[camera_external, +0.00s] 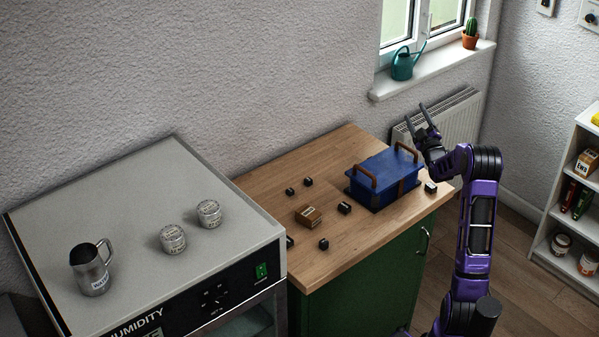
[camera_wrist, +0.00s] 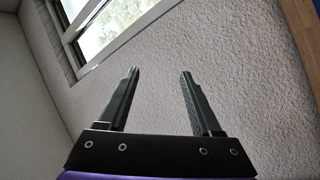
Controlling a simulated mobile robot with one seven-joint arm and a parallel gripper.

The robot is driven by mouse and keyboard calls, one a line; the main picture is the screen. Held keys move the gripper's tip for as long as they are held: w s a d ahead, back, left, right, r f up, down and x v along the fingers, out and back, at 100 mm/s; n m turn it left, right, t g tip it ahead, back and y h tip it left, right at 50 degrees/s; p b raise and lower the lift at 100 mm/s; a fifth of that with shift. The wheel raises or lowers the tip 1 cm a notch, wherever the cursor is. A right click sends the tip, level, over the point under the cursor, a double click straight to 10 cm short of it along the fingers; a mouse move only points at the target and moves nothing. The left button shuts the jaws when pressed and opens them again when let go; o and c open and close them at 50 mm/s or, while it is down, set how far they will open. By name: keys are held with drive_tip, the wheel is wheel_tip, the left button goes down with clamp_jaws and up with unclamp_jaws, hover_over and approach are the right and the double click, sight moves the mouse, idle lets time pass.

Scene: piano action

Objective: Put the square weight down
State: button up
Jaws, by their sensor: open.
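My gripper (camera_external: 414,111) is open and empty, raised above the right end of the wooden counter (camera_external: 285,230) and tilted up toward the window. In the wrist view its two fingers (camera_wrist: 159,72) stand apart with only wall between them. Another is partly hidden by the grey cabinet. I cannot tell which is the square weight.
A blue box (camera_external: 385,174) with brown handles stands on the counter's right side below my gripper. A small brown carton (camera_external: 308,216) lies left of it. The grey cabinet (camera_external: 130,215) holds a metal mug (camera_external: 90,272) and two tins. A shelf (camera_external: 560,225) stands right.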

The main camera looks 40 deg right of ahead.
drive_tip(key=s+d+r+m+g+h, duration=0.35)
drive_tip(key=s+d+r, duration=0.25)
drive_tip(key=s+d, duration=0.35)
drive_tip(key=s+d+r+m+g+h, duration=0.3)
drive_tip(key=s+d+r+g+h, duration=0.15)
drive_tip(key=s+d+r, duration=0.5)
drive_tip(key=w+a+f+n+g+y, duration=0.2)
drive_tip(key=w+a+f+n+y, duration=0.2)
drive_tip(key=w+a+f+y, duration=1.2)
drive_tip(key=n+g+y+b, duration=0.2)
drive_tip(key=n+g+y, duration=0.5)
drive_tip(key=n, duration=0.7)
approach(325, 241)
drive_tip(key=x, duration=0.3)
drive_tip(key=shift+d+f+b, duration=0.1)
drive_tip(key=shift+f+b, duration=0.25)
drive_tip(key=shift+x, duration=2.9)
drive_tip(key=shift+r, duration=0.15)
clamp_jaws()
